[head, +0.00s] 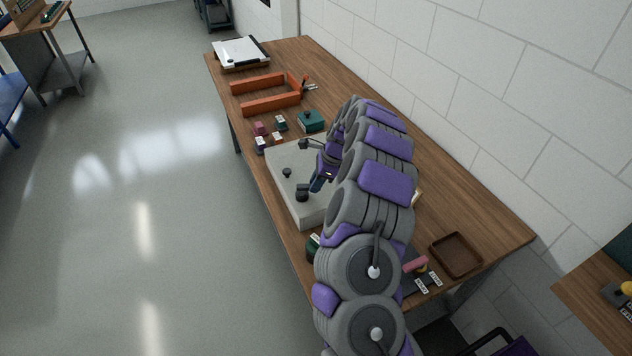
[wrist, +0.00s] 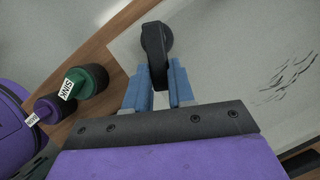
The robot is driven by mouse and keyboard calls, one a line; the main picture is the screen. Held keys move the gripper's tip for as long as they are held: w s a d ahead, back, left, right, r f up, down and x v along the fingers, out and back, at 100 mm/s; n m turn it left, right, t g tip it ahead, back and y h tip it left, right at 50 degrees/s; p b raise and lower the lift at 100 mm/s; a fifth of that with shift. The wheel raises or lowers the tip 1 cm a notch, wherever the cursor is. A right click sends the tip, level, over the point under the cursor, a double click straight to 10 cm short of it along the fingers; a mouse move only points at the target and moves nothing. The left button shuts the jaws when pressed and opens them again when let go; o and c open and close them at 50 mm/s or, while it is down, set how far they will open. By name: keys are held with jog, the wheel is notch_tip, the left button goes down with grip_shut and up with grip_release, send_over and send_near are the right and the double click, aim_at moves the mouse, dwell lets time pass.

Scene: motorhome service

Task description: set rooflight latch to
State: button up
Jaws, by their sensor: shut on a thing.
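A pale grey panel (head: 286,201) lies on the wooden table, and its surface also fills the right of the wrist view (wrist: 220,55). It carries a black lever (wrist: 155,38) with a round end, seen near the panel's front edge in the head view (head: 302,195). My gripper (wrist: 160,88) has its blue fingers shut on this lever, one on each side. In the head view my gripper (head: 317,184) is over the panel. Two more black fittings, a small knob (head: 287,173) and an upper handle (head: 304,145), sit on the panel. No readable latch marking shows.
A green cylinder labelled SINK (wrist: 88,80) and a purple one (wrist: 56,112) stand close beside the panel. Small blocks (head: 262,130), a teal box (head: 311,121) and an orange frame (head: 270,104) lie beyond. A brown tray (head: 456,256) is at right.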

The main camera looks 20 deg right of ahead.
jog(key=shift+w, duration=0.1)
grip_shut()
jog(key=shift+r, duration=0.1)
jog(key=n+p, duration=0.1)
jog(key=w+n+g, duration=0.1)
jog(key=n, duration=0.1)
jog(key=shift+w+d+p, duration=0.1)
jog(key=shift+d+p, duration=0.15)
jog(key=shift+p, duration=0.15)
jog(key=shift+w+n+g+p, duration=0.35)
jog(key=shift+n+g, duration=0.15)
jog(key=shift+n, duration=0.5)
jog(key=o, duration=0.8)
grip_release()
jog(key=shift+o, duration=0.2)
